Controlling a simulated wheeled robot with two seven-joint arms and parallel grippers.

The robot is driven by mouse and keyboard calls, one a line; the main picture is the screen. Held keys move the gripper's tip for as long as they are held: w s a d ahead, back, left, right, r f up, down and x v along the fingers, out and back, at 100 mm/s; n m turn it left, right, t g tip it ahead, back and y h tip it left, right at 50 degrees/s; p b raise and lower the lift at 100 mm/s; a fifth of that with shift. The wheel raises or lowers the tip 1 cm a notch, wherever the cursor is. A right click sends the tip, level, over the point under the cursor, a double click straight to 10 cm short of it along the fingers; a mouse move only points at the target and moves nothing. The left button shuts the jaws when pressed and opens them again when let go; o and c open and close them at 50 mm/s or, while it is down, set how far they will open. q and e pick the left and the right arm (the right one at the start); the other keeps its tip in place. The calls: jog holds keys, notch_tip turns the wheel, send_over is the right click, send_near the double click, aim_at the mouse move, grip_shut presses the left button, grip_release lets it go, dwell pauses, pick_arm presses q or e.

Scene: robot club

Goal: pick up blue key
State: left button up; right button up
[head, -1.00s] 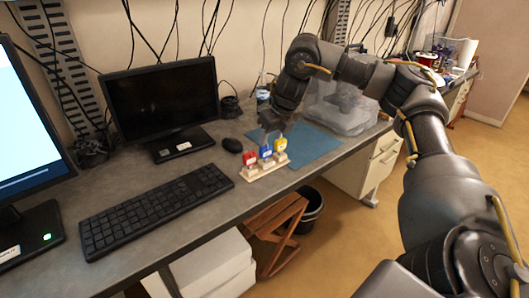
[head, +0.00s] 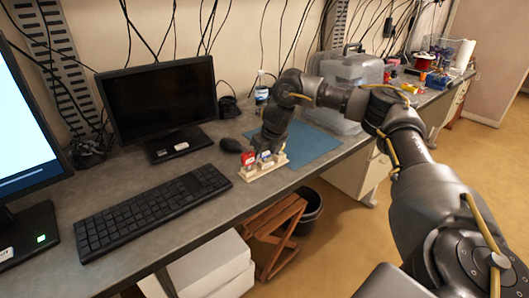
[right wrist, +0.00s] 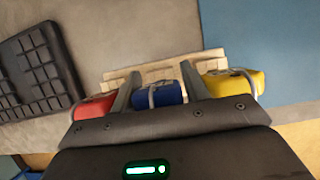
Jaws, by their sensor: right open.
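The blue key (head: 264,160) stands in a small pale wooden rack (head: 262,171) on the desk, between a red key (head: 247,160) and a yellow key that is mostly hidden behind my gripper in the head view. In the right wrist view the blue key (right wrist: 157,97) lies between the two open fingers of my right gripper (right wrist: 158,88). The red key (right wrist: 94,106) is outside the left finger and the yellow key (right wrist: 232,84) outside the right finger. I cannot tell whether the fingers touch the blue key. My left gripper is not in view.
A black keyboard (head: 155,210), a mouse (head: 230,145) and a monitor (head: 160,100) stand left of and behind the rack. A blue mat (head: 312,150) lies to its right, with a clear plastic case (head: 350,85) behind. The rack sits near the desk's front edge.

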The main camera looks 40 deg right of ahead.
jog(key=shift+c, duration=0.3)
jog(key=c, duration=0.5)
jog(key=shift+c, duration=0.3)
